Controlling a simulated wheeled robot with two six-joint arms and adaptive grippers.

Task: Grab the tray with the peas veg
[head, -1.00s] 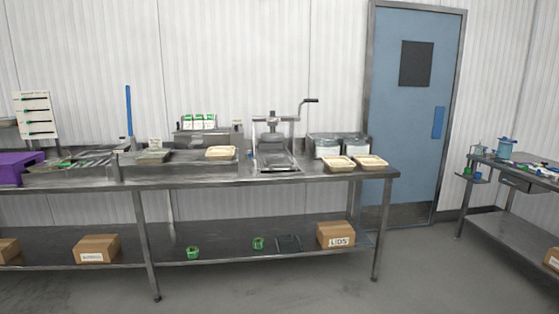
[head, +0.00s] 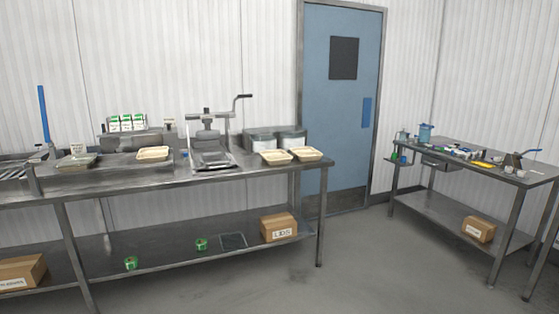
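Three shallow cream trays stand on the long steel table. One tray (head: 153,154) is left of the lever press, and two more, a left one (head: 276,157) and a right one (head: 308,154), sit side by side near the table's right end. Their contents are too small to make out, so I cannot tell which holds peas. Neither of my grippers is in the head view.
The long steel table (head: 120,181) carries a lever press (head: 211,155) and lidded tubs (head: 260,139). A lids box (head: 278,228) is on its lower shelf. A second table (head: 518,178) stands right. Between them the floor (head: 375,255) is clear.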

